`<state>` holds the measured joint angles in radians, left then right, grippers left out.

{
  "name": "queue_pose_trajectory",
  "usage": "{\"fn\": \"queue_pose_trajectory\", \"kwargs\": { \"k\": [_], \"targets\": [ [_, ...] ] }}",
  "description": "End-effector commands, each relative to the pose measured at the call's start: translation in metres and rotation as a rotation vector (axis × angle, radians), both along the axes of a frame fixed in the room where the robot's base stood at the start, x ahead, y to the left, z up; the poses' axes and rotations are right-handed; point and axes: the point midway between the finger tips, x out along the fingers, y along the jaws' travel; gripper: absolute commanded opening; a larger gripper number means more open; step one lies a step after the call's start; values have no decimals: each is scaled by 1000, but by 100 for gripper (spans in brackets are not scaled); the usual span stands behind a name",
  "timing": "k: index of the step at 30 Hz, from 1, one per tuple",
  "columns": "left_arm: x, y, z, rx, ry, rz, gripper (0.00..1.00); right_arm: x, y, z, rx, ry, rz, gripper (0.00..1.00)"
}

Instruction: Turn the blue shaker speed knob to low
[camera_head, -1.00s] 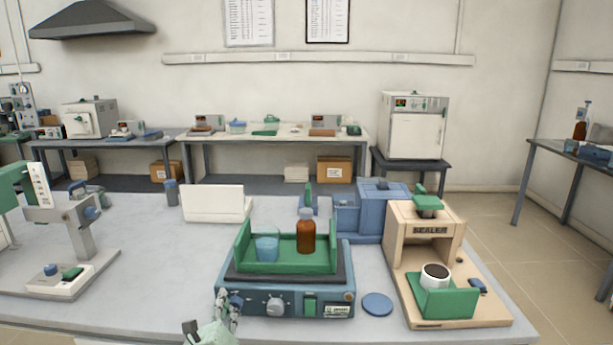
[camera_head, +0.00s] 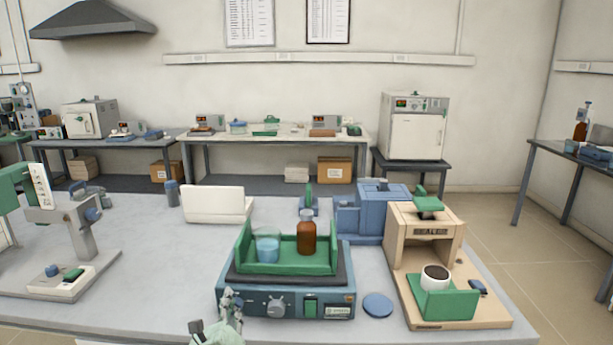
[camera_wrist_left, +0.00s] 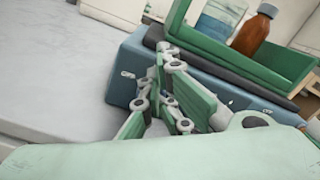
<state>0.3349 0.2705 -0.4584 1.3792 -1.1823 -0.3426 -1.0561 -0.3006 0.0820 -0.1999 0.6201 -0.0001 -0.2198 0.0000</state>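The blue shaker (camera_head: 229,302) stands at the front of the bench. Its front panel carries a pale grey round knob (camera_head: 276,307) with a raised grip, left of a green switch (camera_head: 310,305). My left gripper (camera_head: 231,293) is at the panel's left end, left of the grey knob and apart from it. In the left wrist view its green-padded fingers (camera_wrist_left: 163,57) lean together at the tips beside the shaker body (camera_wrist_left: 125,85). Nothing shows between them. The grey knob cannot be made out in that view. My right gripper is not in view.
A green tray (camera_head: 290,268) on the shaker holds a beaker (camera_head: 267,246) and a brown bottle (camera_head: 306,235). A blue disc (camera_head: 377,305) and a sealer (camera_head: 398,235) stand to the right.

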Motion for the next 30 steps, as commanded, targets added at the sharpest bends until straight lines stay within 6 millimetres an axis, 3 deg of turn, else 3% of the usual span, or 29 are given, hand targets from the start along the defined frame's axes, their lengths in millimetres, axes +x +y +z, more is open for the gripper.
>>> {"fn": "queue_pose_trajectory", "kwargs": {
  "k": [8,21,30],
  "targets": [
    [-9,-2,-2,-1,13,-5,0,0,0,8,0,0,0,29],
    [-57,2,3,1,6,-1,0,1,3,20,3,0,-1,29],
    [-61,3,3,1,4,0,0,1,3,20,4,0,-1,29]
  ]
}}
